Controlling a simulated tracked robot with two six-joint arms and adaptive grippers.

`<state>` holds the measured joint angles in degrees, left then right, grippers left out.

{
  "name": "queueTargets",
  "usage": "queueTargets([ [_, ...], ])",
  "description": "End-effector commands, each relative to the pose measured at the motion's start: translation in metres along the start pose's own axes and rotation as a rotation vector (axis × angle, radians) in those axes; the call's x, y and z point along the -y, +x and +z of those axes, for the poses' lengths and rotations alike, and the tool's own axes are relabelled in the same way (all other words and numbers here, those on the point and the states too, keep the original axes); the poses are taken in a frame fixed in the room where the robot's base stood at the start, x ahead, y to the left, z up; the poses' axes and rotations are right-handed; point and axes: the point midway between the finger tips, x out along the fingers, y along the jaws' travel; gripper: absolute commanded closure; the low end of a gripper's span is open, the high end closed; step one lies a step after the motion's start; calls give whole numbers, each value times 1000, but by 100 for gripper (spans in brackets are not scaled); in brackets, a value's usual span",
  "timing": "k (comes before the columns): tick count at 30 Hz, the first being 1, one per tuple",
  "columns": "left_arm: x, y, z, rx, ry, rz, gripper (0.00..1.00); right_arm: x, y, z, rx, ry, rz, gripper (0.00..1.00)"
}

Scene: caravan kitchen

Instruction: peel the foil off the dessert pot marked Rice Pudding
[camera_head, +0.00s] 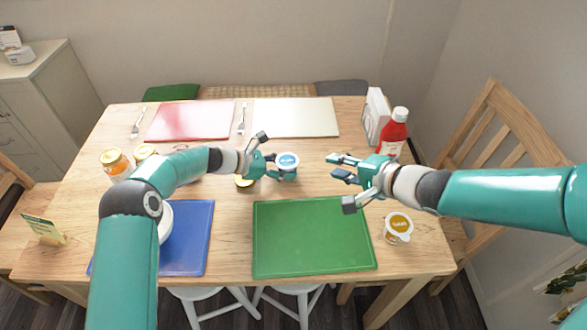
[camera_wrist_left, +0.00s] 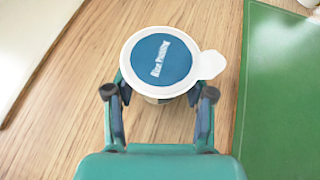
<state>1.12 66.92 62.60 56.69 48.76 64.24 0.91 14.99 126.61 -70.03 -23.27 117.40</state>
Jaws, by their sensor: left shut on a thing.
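The Rice Pudding pot (camera_head: 288,160) has a blue label on a white foil lid. In the left wrist view the lid (camera_wrist_left: 161,62) reads "Rice Pudding", lies flat over the pot, and its pull tab (camera_wrist_left: 210,65) points right. My left gripper (camera_head: 284,170) is shut on the pot, one finger on each side in the left wrist view (camera_wrist_left: 159,95); the pot's lower part is mostly hidden. My right gripper (camera_head: 340,167) is open and empty, to the right of the pot and apart from it, with its fingers pointing left.
Another pot with a yellow-orange label (camera_head: 398,226) stands at the right. A green mat (camera_head: 312,240) lies in front, a blue mat (camera_head: 190,245) at front left. A red bottle (camera_head: 393,134) stands at right rear. Jars (camera_head: 115,165) stand at left.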

Motion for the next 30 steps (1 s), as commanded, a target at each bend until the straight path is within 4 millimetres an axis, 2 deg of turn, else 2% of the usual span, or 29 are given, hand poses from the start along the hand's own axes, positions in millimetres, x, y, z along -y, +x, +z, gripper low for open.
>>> queueTargets([
  [3,0,0,0,0,0,0,77,12,-1,-20,-82,-55,-42,77],
  [9,0,0,0,0,0,0,77,22,0,-54,-234,-88,-68,77],
  [15,0,0,0,0,0,0,77,25,5,-75,-363,-77,-46,77],
  [23,0,0,0,0,0,0,77,17,16,-84,-479,-14,40,77],
  [30,0,0,0,0,0,0,77,0,34,-65,-520,100,157,77],
])
